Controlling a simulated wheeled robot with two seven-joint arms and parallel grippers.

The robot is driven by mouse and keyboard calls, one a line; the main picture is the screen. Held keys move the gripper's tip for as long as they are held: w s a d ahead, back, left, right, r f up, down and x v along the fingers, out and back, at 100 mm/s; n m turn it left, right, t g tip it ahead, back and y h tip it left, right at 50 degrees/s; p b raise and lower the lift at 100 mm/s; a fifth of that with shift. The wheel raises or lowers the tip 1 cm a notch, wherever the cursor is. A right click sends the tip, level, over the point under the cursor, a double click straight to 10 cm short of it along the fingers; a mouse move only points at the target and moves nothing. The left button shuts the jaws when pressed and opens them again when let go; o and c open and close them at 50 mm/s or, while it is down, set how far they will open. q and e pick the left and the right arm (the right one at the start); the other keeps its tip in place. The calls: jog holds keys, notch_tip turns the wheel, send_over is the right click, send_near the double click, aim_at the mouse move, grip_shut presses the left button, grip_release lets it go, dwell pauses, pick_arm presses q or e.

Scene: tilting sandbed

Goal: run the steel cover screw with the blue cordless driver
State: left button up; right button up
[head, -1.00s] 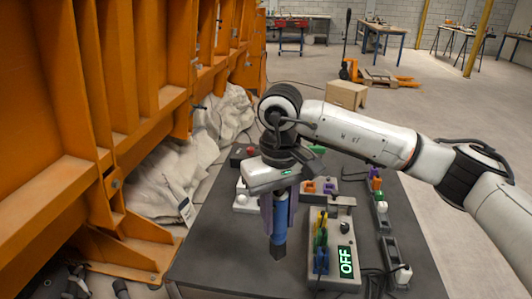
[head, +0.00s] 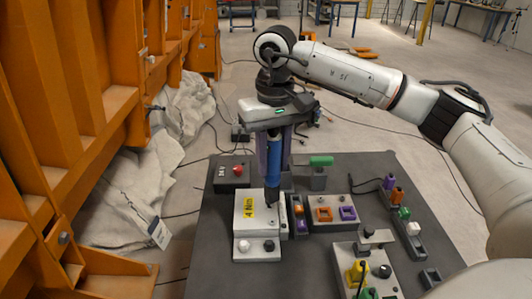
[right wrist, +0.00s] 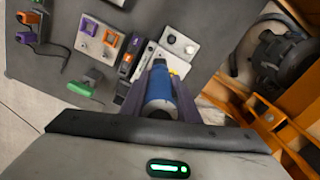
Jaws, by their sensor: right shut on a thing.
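My right gripper (head: 273,165) is shut on the blue cordless driver (head: 274,162), which hangs roughly upright with its dark tip down. The tip is at the right part of a pale box (head: 235,212) with a yellow "4 Nm" label; I cannot tell whether it touches. I cannot make out the steel cover screw in either view. My left gripper is not in view.
The dark table (head: 215,275) also holds a box with a red button (head: 238,170), a block with orange and purple sockets (head: 335,213), a green-handled piece (head: 321,160) and a box with yellow and green parts (head: 350,255). An orange steel frame (head: 75,120) stands left.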

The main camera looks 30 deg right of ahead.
aim_at(273, 180)
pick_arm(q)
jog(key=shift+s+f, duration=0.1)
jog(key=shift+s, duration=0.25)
pick_arm(e)
jog(key=shift+s+r, duration=0.1)
jog(key=shift+s, duration=0.05)
